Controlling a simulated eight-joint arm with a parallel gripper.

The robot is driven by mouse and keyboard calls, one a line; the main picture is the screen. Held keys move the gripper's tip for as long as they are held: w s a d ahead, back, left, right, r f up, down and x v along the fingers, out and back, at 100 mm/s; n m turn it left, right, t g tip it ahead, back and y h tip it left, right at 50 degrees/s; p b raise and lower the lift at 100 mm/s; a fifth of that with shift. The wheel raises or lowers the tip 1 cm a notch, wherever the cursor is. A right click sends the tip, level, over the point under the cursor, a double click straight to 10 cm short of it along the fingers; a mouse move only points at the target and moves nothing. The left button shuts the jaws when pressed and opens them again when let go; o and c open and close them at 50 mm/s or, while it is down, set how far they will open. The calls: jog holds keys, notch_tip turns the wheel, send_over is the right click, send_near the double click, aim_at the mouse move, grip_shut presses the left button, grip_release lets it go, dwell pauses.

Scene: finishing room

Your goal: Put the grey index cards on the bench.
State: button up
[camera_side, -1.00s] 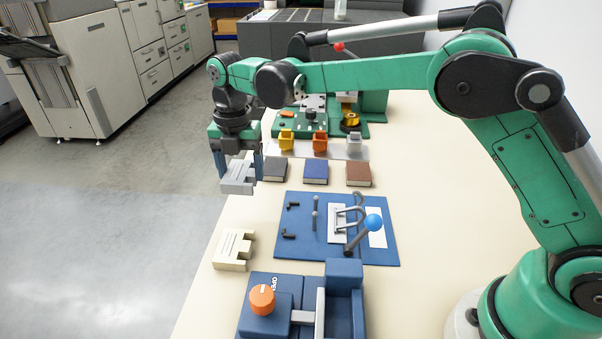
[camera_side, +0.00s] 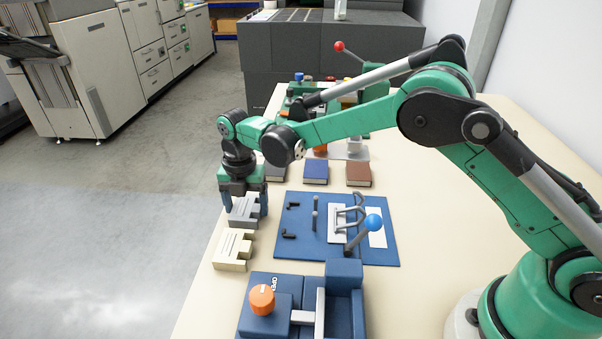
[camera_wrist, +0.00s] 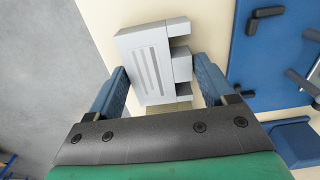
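The grey index cards (camera_side: 243,212) are a pale grey, comb-shaped block with line markings on its face. In the wrist view the grey index cards (camera_wrist: 148,65) sit between my two blue fingers, which appear to touch both sides. My gripper (camera_side: 245,203) is shut on them and points down over the left part of the cream bench (camera_side: 205,290). It also shows in the wrist view (camera_wrist: 160,75). The block is at or just above the bench top; I cannot tell whether it touches.
A similar cream block (camera_side: 233,250) lies just in front of the grey one. A blue board (camera_side: 300,250) with hooks and a blue-knobbed lever is to the right. A blue fixture with an orange knob (camera_side: 262,299) stands nearer. Blue (camera_side: 316,172) and brown (camera_side: 358,174) blocks lie behind.

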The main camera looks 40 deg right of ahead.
aim_at(247, 207)
jog(key=shift+o, duration=1.2)
jog(key=shift+r, duration=0.1)
notch_tip(247, 207, up, 12)
jog(key=s+d+r+m+t, duration=0.2)
jog(key=s+d+r+m, duration=0.25)
jog(key=m, duration=0.35)
jog(key=s+d+f+m+t, duration=0.1)
jog(key=s+d+m+t, duration=0.1)
jog(key=s+m, duration=0.4)
jog(key=s+d+f+m+t, duration=0.2)
jog(key=s+m, duration=0.5)
jog(key=m, duration=0.6)
jog(key=shift+d+f+t, duration=0.25)
jog(key=shift+d+t, duration=0.35)
jog(key=shift+d, duration=0.8)
